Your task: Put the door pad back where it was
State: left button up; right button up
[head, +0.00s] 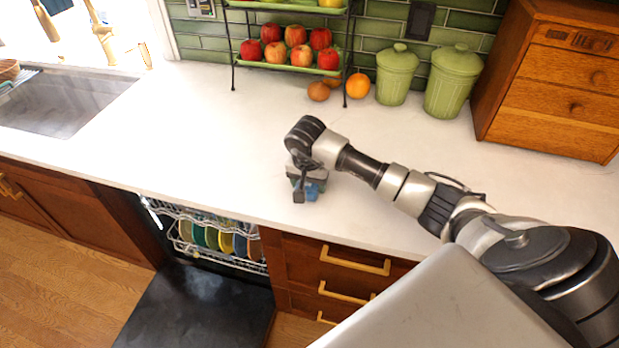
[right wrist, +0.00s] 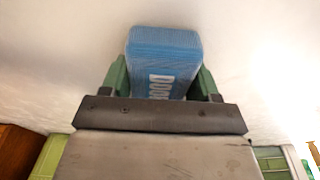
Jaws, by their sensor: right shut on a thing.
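A blue block-like thing with a ribbed surface and a pale printed patch, which seems to be the door pad (right wrist: 165,55), is between the green-sided fingers of my right gripper (right wrist: 160,85). The gripper is shut on it. In the head view the right gripper (head: 307,185) points down over the white counter near its front edge, and a little of the blue pad (head: 313,190) shows. I cannot tell whether the pad touches the counter. The dishwasher door (head: 195,305) is down and open, its dark inner face bare. My left gripper is not in view.
The dishwasher rack (head: 215,245) holds several coloured plates below the counter (head: 215,150). A sink (head: 65,100) is at the left. A fruit rack (head: 290,65), two green canisters (head: 453,82) and a wooden drawer box (head: 555,85) stand at the back. The counter's middle is clear.

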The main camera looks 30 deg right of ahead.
aim_at(307, 185)
jog(key=shift+f, duration=0.1)
jog(key=shift+f+b, duration=0.1)
jog(key=shift+b, duration=0.2)
jog(key=o, duration=0.8)
jog(key=shift+o, duration=0.2)
jog(key=shift+r+p, duration=0.25)
jog(key=shift+p, duration=0.1)
jog(key=shift+r, duration=0.35)
notch_tip(307, 185, up, 11)
jog(key=s+a+b, duration=0.1)
jog(key=b, duration=0.2)
jog(key=shift+a, duration=0.25)
jog(key=shift+s, duration=0.1)
